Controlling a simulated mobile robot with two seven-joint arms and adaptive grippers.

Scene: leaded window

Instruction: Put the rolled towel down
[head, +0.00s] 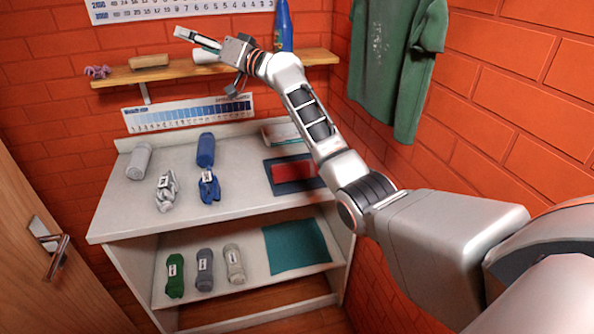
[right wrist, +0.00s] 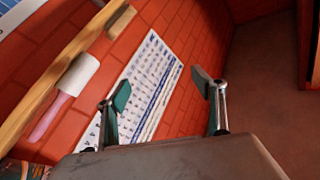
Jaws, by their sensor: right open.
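Two rolled bundles that look like towels lie at the back of the white counter in the head view: a grey roll (head: 139,161) at the left and a blue roll (head: 205,150) near the middle. I cannot tell which one the task names. My right gripper (head: 208,62) is raised at the wooden shelf, above and behind the counter. In the right wrist view my right gripper (right wrist: 162,88) has its fingers spread wide with nothing between them. My left gripper does not show.
The wooden shelf (head: 115,76) holds a brush, a blue bottle (head: 283,25) and a white roller (right wrist: 78,74). A grey bundle (head: 166,190), a blue bundle (head: 209,186) and a red cloth (head: 294,171) lie on the counter. Several rolls lie below, beside a teal mat (head: 296,246).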

